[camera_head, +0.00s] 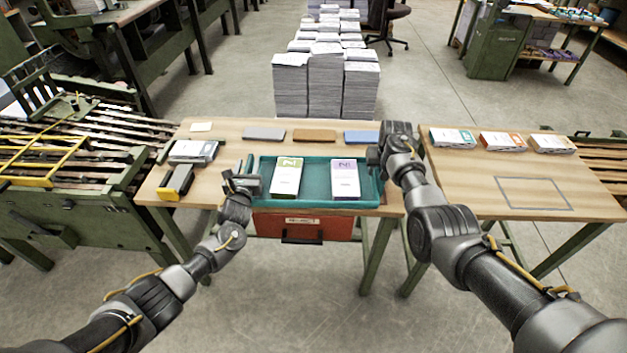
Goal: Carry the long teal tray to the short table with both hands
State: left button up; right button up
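The long teal tray (316,181) sits on the wooden table at left centre. It holds a booklet with a green stripe (286,178) and one with a purple stripe (345,179), lying apart. My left gripper (246,180) is at the tray's left end, and my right gripper (375,156) is at its right end. Both look very close to or touching the rim; the fingertips are too small and partly hidden to tell if they are shut on it. The other wooden table (470,180), at the right, has a grey rectangle outline (533,193) on its top.
Grey (264,134), brown (314,136) and blue (361,137) flat pieces lie behind the tray. A stack of booklets (193,151) and a yellow-black tool (176,182) lie left of it. Three booklet stacks (502,141) line the right table's back edge. A narrow gap separates the tables.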

pick_arm(q)
jog(key=shift+c, duration=0.4)
pick_arm(e)
jog(key=shift+c, duration=0.4)
pick_arm(q)
grip_shut()
pick_arm(e)
grip_shut()
pick_arm(q)
jog(key=shift+w+r, duration=0.1)
jog(key=shift+r, duration=0.05)
pick_arm(e)
jog(key=shift+w+r, duration=0.15)
